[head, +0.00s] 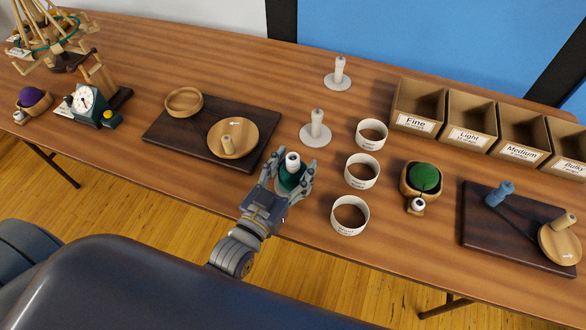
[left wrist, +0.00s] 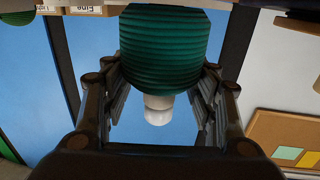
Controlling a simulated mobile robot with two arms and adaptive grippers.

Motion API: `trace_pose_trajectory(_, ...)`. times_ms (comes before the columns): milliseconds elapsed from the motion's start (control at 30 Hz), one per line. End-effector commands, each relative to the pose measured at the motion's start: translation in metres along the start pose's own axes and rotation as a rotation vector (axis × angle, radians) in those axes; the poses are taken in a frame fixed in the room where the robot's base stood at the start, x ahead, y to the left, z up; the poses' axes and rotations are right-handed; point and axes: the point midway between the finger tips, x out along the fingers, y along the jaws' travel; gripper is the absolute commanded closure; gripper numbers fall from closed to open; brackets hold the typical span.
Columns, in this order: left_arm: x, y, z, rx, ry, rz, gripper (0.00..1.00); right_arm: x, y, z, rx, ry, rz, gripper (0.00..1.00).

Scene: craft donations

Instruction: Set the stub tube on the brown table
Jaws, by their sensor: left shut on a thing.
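The stub tube (head: 292,160) is white and has a dark green ribbed winding around its lower part. My left gripper (head: 293,177) is shut on it, with the fingers on either side of the green winding. In the left wrist view the green winding (left wrist: 165,45) fills the space between the fingers, and the white end (left wrist: 158,108) sticks out of it. In the head view the tube is upright over the front part of the brown table (head: 270,200). I cannot tell whether its base touches the wood. My right gripper is not in view.
Three white cups (head: 350,215) stand to the right of the held tube. Two white post stands (head: 316,129) are behind it. A dark board with wooden dishes (head: 190,142) lies to the left. A wooden bowl with a green ball (head: 423,180) and labelled bins (head: 418,105) are farther right.

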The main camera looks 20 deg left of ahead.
Motion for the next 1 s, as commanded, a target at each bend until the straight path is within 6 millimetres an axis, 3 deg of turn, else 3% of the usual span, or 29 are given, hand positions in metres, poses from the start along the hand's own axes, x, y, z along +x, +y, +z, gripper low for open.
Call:
trace_pose_trajectory(133, 0.0, 0.0, 0.012, 0.0, 0.002, 0.001, 0.69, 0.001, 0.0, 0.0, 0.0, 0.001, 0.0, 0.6)
trace_pose_trajectory(933, -0.001, 0.0, 0.03, -0.001, -0.007, 0.001, 0.69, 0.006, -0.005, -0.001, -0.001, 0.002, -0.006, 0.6)
trace_pose_trajectory(967, -0.001, 0.0, 0.031, -0.001, -0.009, 0.001, 0.41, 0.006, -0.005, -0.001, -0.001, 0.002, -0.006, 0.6)
trace_pose_trajectory(1000, -0.001, 0.0, 0.031, -0.002, -0.01, 0.002, 0.32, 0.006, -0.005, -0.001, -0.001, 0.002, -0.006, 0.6)
